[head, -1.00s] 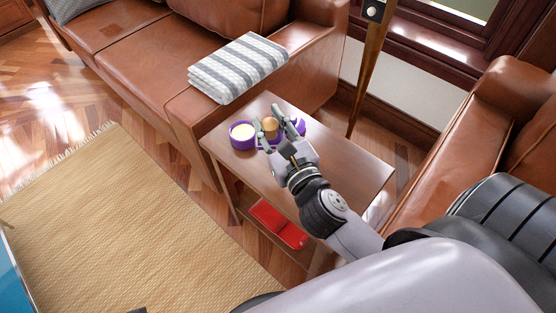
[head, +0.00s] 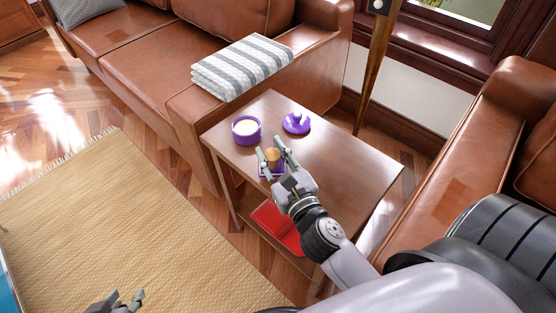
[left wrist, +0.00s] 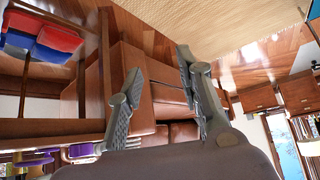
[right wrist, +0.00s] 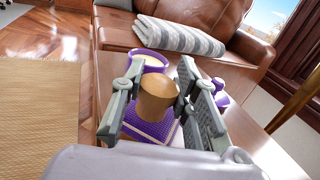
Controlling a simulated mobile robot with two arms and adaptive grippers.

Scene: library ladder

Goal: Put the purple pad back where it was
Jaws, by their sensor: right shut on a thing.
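The purple pad (head: 264,174) is a flat square with a wooden knob (head: 272,155) above it. It is over the front-left part of the small wooden table; I cannot tell whether it touches the top. My right gripper (head: 271,156) is shut on the knob. In the right wrist view the knob (right wrist: 158,95) sits between the fingers, with the pad (right wrist: 150,128) below. My left gripper (head: 125,300) is open and empty, low over the rug; its spread fingers show in the left wrist view (left wrist: 160,85).
On the wooden table (head: 340,165) stand a purple pot with cream contents (head: 246,135) and a purple lid-like piece (head: 296,125) behind the pad. Red items (head: 277,228) lie on the lower shelf. Sofas stand behind and right. The table's right part is clear.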

